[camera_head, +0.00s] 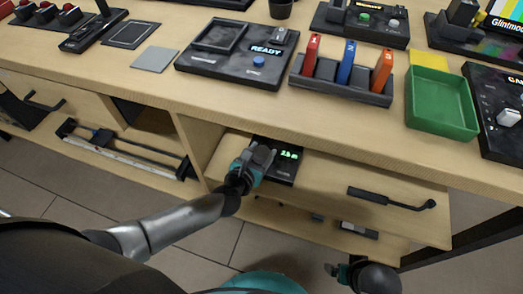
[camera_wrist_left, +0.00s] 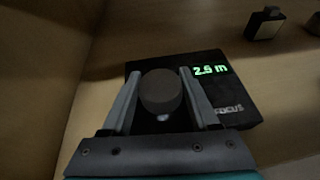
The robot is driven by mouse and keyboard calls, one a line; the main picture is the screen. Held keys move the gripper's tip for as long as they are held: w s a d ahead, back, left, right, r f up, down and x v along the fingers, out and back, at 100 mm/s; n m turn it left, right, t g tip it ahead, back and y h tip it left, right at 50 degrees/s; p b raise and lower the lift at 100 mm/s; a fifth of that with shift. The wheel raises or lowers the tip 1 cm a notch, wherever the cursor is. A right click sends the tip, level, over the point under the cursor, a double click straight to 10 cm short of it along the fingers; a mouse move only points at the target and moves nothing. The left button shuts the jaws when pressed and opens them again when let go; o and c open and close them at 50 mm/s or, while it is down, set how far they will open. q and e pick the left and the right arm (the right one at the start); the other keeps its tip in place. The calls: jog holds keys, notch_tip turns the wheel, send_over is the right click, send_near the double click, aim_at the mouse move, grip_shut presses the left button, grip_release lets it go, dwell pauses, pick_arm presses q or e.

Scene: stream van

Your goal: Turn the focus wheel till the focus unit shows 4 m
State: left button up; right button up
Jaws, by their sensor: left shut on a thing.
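The focus unit (camera_head: 286,170) is a black box on the shelf below the worktop. Its green display seems to read 2.5 m, and the word FOCUS shows on its face in the left wrist view (camera_wrist_left: 228,85). The focus wheel (camera_wrist_left: 161,92) is a dark round knob on the unit's left part. My left gripper (camera_head: 262,158) is shut on the wheel, one finger on each side, as the left wrist view shows (camera_wrist_left: 160,100). The gripper hides the wheel in the head view. My right gripper (camera_head: 331,269) is low at the bottom right, away from the unit, its fingers too small to judge.
The worktop edge (camera_head: 330,140) overhangs the shelf. A black handle-like bar (camera_head: 390,199) lies right of the unit. On top stand a READY panel (camera_head: 235,58), a rack with numbered coloured pieces (camera_head: 340,85) and a green bin (camera_head: 440,103). A wooden wall (camera_wrist_left: 45,70) stands left of my left gripper.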

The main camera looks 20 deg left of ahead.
aim_at(261, 152)
pick_arm(q)
jog(key=shift+w+r+m+h, duration=0.1)
jog(key=shift+m+h, duration=0.3)
jog(key=shift+h, duration=0.1)
pick_arm(e)
jog(key=shift+w+r, duration=0.1)
jog(key=shift+r, duration=0.1)
pick_arm(q)
jog(key=o, duration=1.4)
jog(key=shift+c, duration=0.2)
pick_arm(e)
jog(key=shift+r, duration=0.1)
pick_arm(q)
jog(key=shift+s, duration=0.35)
jog(key=p+v, duration=0.2)
jog(key=v, duration=0.2)
jog(key=shift+s+a+r, duration=0.15)
jog(key=shift+s+r, duration=0.1)
jog(key=p+v, duration=0.2)
jog(key=v, duration=0.8)
pick_arm(e)
jog(key=s+d+f, duration=0.2)
jog(key=s+f, duration=0.2)
jog(key=f, duration=0.4)
jog(key=shift+s+d+g, duration=0.25)
jog(key=shift+d+g, duration=0.05)
jog(key=shift+d, duration=0.05)
pick_arm(q)
jog(key=shift+w, duration=0.1)
